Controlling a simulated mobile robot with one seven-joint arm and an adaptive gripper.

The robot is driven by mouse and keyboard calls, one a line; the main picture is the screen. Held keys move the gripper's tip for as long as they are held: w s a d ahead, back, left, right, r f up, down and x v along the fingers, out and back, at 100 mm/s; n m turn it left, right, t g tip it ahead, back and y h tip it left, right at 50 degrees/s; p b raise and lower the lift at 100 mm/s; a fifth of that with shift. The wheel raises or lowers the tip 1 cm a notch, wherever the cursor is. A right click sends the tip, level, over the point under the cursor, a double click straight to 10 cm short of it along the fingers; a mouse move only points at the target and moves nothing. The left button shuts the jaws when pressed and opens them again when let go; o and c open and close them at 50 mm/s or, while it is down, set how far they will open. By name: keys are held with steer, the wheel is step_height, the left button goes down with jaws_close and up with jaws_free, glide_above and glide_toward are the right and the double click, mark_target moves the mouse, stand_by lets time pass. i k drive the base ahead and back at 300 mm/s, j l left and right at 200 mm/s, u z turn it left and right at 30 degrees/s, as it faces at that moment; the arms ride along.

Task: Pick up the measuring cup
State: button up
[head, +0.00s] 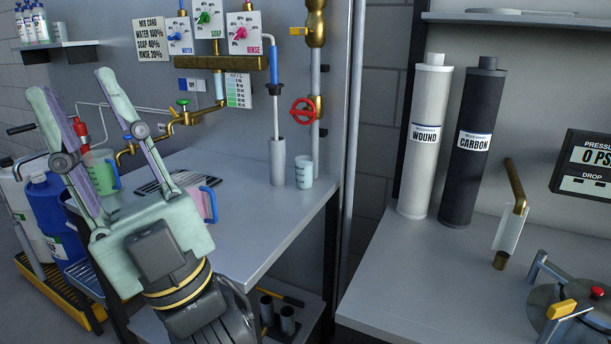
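My gripper (70,82) is at the left of the head view, raised in front of the left bench. Its two fingers are spread apart with nothing between the tips. A small clear cup with dark marks (304,172) stands upright at the bench's right end, well to the right of my gripper. A green jug with a blue handle (103,174) stands behind my fingers and is partly hidden. A pink jug with a blue handle (207,203) is partly hidden behind my gripper body. Which of these is the measuring cup is not labelled.
A grey cylinder (277,162) stands beside the clear cup, under a hanging rod. Pipes with a red valve wheel (304,110) run above the bench (262,225). White and dark filter tubes (425,140) stand on the right bench. The left bench's front middle is clear.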

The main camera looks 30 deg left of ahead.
mark_target(304, 164)
steer(key=j+u, duration=0.15)
steer(key=u, duration=0.25)
steer(key=k+j+u, duration=0.1)
steer(key=u, duration=0.3)
steer(key=i+j, duration=0.1)
steer(key=i, duration=0.4)
